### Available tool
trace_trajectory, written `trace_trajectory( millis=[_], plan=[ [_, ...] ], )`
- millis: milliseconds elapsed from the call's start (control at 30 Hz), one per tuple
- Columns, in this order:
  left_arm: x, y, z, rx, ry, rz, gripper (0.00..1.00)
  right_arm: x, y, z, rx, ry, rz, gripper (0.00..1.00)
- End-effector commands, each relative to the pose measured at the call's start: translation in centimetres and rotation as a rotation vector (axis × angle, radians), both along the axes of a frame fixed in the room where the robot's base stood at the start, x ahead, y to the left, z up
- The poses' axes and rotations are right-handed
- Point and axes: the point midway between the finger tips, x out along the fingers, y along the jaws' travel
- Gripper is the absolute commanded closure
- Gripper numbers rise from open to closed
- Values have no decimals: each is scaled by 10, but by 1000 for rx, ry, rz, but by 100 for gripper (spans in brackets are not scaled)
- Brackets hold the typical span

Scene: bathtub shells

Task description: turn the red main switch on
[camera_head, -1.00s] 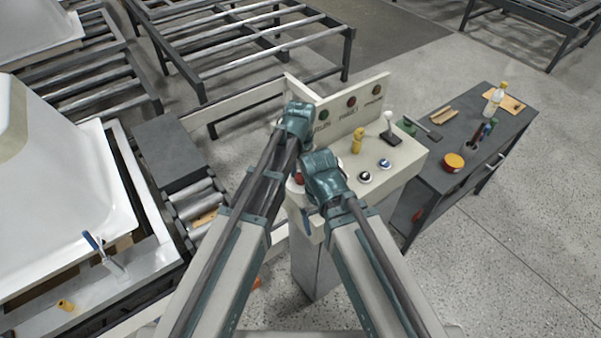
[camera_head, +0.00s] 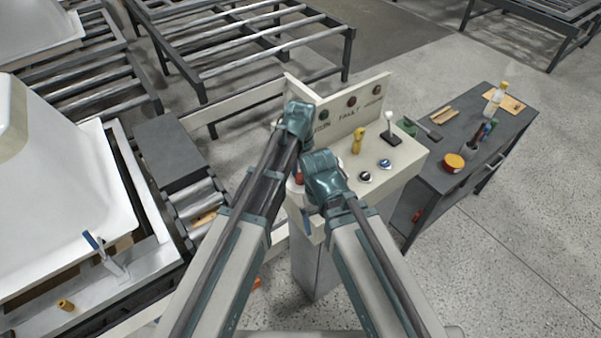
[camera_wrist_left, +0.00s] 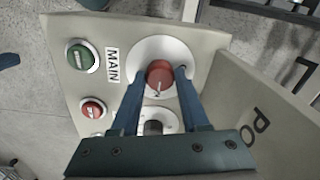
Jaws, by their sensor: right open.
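The red main switch (camera_wrist_left: 159,75) is a round red knob on a white disc beside a "MAIN" label in the left wrist view. My left gripper (camera_wrist_left: 160,82) has its two blue fingers on either side of the knob, with what look like narrow gaps. In the head view my left gripper (camera_head: 297,122) is over the left part of the console (camera_head: 405,158) and hides the switch. My right gripper (camera_head: 323,182) is open, lower, at the console's front edge; its fingers are mostly hidden.
A green button (camera_wrist_left: 81,57) and a red button (camera_wrist_left: 93,108) sit beside the switch, with a black knob (camera_wrist_left: 153,128) below it. The upright panel (camera_head: 345,117) stands close behind. A yellow knob (camera_head: 358,141) and a joystick (camera_head: 390,128) rise further right. A dark bench (camera_head: 470,125) stands to the right.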

Motion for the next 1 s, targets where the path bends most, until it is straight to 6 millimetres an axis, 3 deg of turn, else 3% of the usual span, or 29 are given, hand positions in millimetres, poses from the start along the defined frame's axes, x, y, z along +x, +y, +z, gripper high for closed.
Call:
trace_trajectory(
  millis=[33, 133, 167, 633, 1000],
  plan=[
    [0, 0, 0, 0, 0, 0, 45, 0, 0, 0, 0, 0, 0, 5],
    [0, 0, 0, 0, 0, 0, 27, 0, 0, 0, 0, 0, 0, 5],
    [0, 0, 0, 0, 0, 0, 26, 0, 0, 0, 0, 0, 0, 5],
    [0, 0, 8, 0, 0, 1, 26, 0, 0, 8, 0, 0, 0, 5],
    [0, 0, 53, 0, 0, 1, 26, 0, 0, 53, 0, 0, 1, 5]
  ],
)
